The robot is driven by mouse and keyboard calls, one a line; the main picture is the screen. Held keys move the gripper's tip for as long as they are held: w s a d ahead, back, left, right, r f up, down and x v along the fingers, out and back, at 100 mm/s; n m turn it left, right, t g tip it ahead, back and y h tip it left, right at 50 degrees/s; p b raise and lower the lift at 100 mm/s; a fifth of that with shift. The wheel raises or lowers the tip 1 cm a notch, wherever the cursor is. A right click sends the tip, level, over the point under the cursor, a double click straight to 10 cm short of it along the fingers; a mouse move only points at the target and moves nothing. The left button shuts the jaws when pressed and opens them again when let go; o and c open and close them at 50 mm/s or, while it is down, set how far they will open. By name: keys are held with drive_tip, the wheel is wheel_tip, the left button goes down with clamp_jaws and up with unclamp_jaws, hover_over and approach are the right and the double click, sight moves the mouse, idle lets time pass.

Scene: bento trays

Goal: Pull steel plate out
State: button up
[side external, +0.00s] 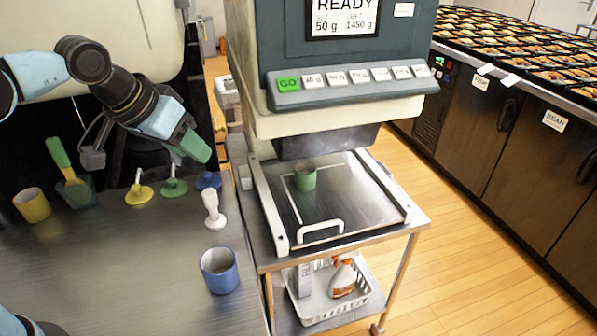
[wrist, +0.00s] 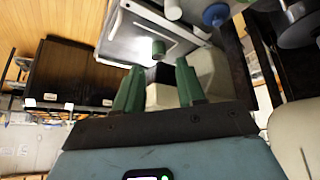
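The steel plate (side external: 335,185) lies flat under the dispensing machine, between two white side rails. A white handle (side external: 320,231) stands at its front edge. A green cup (side external: 305,177) sits on the plate inside a white outlined square. My gripper (side external: 192,148), with green fingers, is above the left worktop, left of the machine and apart from the plate and handle. In the wrist view my gripper (wrist: 157,82) is open with nothing between its fingers; the plate (wrist: 130,42) and green cup (wrist: 158,48) show beyond them.
A blue cup (side external: 220,270), a white upright tool (side external: 213,210) and a yellow cup (side external: 32,205) stand on the left worktop. The machine's button panel (side external: 345,82) overhangs the plate. A white basket (side external: 335,292) is on the shelf below. Open floor lies to the right.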

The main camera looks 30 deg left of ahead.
drive_tip(key=w+d+r+g, duration=0.1)
drive_tip(key=w+d+r, duration=0.3)
drive_tip(key=w+d, duration=0.5)
drive_tip(key=m+g+y, duration=0.2)
drive_tip(key=m+g, duration=0.2)
drive_tip(key=m, duration=0.5)
hover_over(322, 224)
drive_tip(key=s+d, duration=0.2)
wheel_tip(322, 224, down, 16)
drive_tip(key=f, duration=0.4)
drive_tip(key=w+a+f, duration=0.1)
drive_tip(key=f, duration=0.6)
drive_tip(key=shift+w+a+f, duration=0.35)
drive_tip(key=shift+a, duration=0.05)
clamp_jaws()
